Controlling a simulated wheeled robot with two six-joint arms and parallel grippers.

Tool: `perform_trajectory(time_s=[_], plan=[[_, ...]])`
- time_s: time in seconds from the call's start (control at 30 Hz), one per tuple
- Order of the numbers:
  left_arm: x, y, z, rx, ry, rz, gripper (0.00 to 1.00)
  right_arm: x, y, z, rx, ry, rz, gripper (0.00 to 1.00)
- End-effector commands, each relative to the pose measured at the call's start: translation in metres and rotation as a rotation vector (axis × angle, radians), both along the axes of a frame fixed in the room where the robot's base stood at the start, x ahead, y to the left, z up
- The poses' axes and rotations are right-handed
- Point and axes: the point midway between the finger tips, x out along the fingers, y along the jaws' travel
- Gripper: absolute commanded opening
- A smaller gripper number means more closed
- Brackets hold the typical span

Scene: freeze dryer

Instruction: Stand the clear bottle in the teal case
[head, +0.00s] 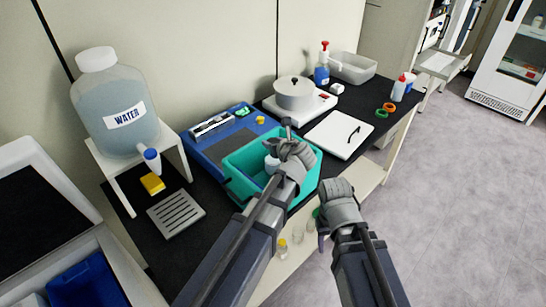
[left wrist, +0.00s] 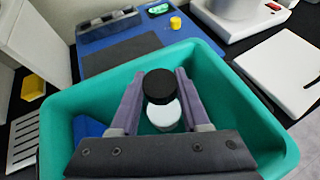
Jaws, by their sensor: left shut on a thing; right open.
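The teal case (head: 235,167) stands open on the black bench, and its rim also shows in the left wrist view (left wrist: 60,105). My left gripper (head: 277,163) is over the case, pointing down into it. In the left wrist view its purple fingers (left wrist: 161,78) are shut on a black-capped bottle (left wrist: 159,84), seen from above; I take this for the clear bottle. Its body is mostly hidden, so I cannot tell whether it touches the case floor. A white round thing (left wrist: 163,116) shows just below the cap. My right gripper (head: 319,225) is open and empty, right of the case, beyond the bench edge.
A hotplate with a pot (head: 294,92) and a white board (head: 340,134) lie behind and to the right. A water jug (head: 118,105) stands at left. Small bottles (head: 283,247) stand on the lower shelf.

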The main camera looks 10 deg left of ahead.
Motion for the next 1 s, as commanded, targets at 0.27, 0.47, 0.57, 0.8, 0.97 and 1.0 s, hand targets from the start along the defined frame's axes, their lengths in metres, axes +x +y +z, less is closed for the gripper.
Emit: perform_trajectory(time_s=[0.27, 0.47, 0.57, 0.8, 0.97, 1.0], plan=[[0.0, 0.0, -0.02, 0.001, -0.001, 0.0, 0.0, 0.0, 0.0, -0.02, 0.0, 0.0, 0.0, 0.5], [0.0, 0.0, -0.038, 0.001, -0.001, 0.0, 0.0, 0.0, 0.0, -0.038, 0.0, 0.0, 0.0, 0.5], [0.0, 0.0, -0.036, 0.001, -0.001, 0.0, 0.0, 0.0, 0.0, -0.037, 0.0, 0.0, 0.0, 0.5], [0.0, 0.0, -0.038, 0.001, -0.001, 0.0, 0.0, 0.0, 0.0, -0.038, 0.0, 0.0, 0.0, 0.5], [0.0, 0.0, -0.038, 0.0, 0.0, 0.0, 0.58, 0.0, 0.0, -0.038, 0.0, 0.0, 0.0, 0.5], [0.0, 0.0, -0.038, 0.0, 0.0, 0.0, 0.63, 0.0, 0.0, -0.038, 0.0, 0.0, 0.0, 0.5]])
